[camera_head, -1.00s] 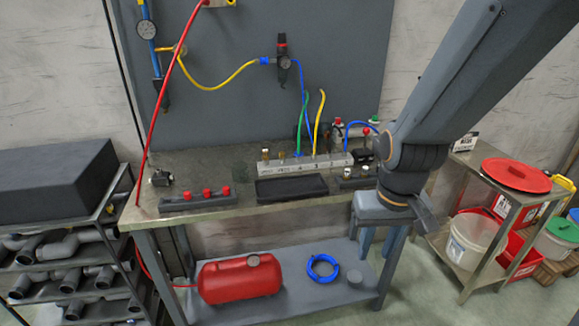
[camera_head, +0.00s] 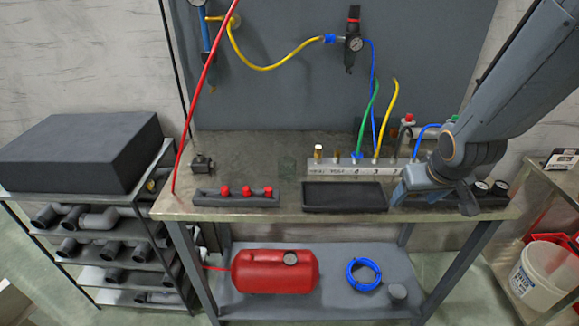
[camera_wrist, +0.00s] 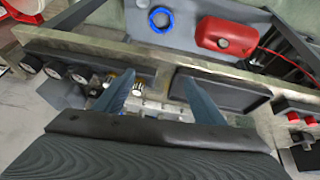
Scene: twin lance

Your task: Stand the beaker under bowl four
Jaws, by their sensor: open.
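My gripper (camera_head: 434,198) is open at the right end of the workbench, near its front edge. In the wrist view its two fingers (camera_wrist: 160,98) stand apart with nothing held between them; a pale manifold with fittings shows beyond. I cannot make out which thing is bowl four.
A black tray (camera_head: 344,197) and a strip with red knobs (camera_head: 236,197) lie along the bench front. Green, yellow and blue hoses rise from the manifold. A regulator (camera_head: 353,43) hangs on the back panel. A red tank (camera_head: 275,271) and blue coil (camera_head: 363,274) lie below.

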